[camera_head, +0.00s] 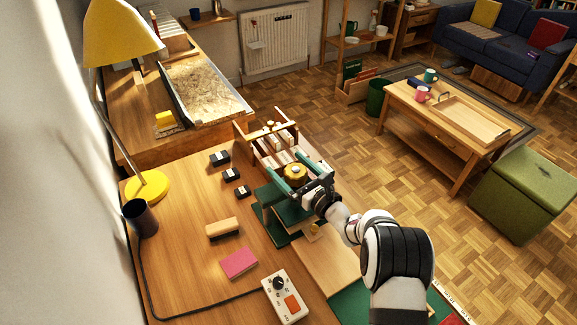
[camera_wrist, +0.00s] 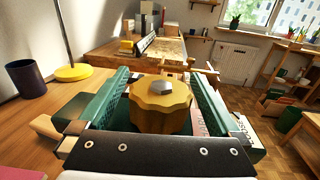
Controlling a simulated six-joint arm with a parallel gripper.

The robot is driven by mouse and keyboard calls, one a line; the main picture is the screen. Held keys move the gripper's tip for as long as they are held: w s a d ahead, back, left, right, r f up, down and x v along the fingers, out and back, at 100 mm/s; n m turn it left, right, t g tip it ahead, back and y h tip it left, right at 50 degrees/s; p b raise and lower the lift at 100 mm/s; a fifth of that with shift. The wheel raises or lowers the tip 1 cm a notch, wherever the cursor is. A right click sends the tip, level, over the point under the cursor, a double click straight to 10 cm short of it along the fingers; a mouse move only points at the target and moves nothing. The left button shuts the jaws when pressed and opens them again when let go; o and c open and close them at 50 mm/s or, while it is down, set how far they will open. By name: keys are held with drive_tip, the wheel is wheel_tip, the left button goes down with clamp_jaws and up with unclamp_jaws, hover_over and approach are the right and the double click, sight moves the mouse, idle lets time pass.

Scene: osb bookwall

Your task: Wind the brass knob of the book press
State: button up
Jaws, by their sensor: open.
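The brass knob (camera_wrist: 161,101) is a round, scalloped disc with a grey hex nut on top. In the head view the knob (camera_head: 295,172) sits on the green book press (camera_head: 272,209). My gripper (camera_head: 287,170) is open, with one finger on each side of the knob. In the wrist view my gripper (camera_wrist: 161,84) shows its two green-padded fingers spread to the left and right of the knob. A gap seems to show between each finger and the knob's edge. The press below is largely hidden by the gripper and knob.
A wooden rack (camera_head: 265,134) stands just behind the press. Small dark blocks (camera_head: 231,174), a brush-like wooden block (camera_head: 222,228), a pink pad (camera_head: 239,262) and a control box (camera_head: 285,296) lie on the bench. A yellow lamp (camera_head: 148,186) and dark cup (camera_head: 140,218) stand at left.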

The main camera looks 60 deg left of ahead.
drive_tip(key=shift+a, duration=0.1)
drive_tip(key=c, duration=1.4)
drive_tip(key=shift+g, duration=0.3)
drive_tip(key=n+g, duration=0.1)
drive_tip(key=g, duration=0.1)
drive_tip(key=n+g+h, duration=0.1)
drive_tip(key=n+g, duration=0.1)
drive_tip(key=shift+s+g, duration=0.3)
drive_tip(key=shift+s, duration=0.1)
drive_tip(key=shift+s+d+f+n+g+h, duration=0.1)
drive_tip(key=shift+s+d+n+g+h, duration=0.1)
drive_tip(key=shift+n+g+h, duration=0.5)
drive_tip(key=shift+s+d+n+g+h, duration=0.15)
drive_tip(key=shift+n+g+h, duration=0.35)
drive_tip(key=shift+n+g, duration=0.4)
drive_tip(key=shift+g, duration=0.4)
drive_tip(key=o, duration=1.4)
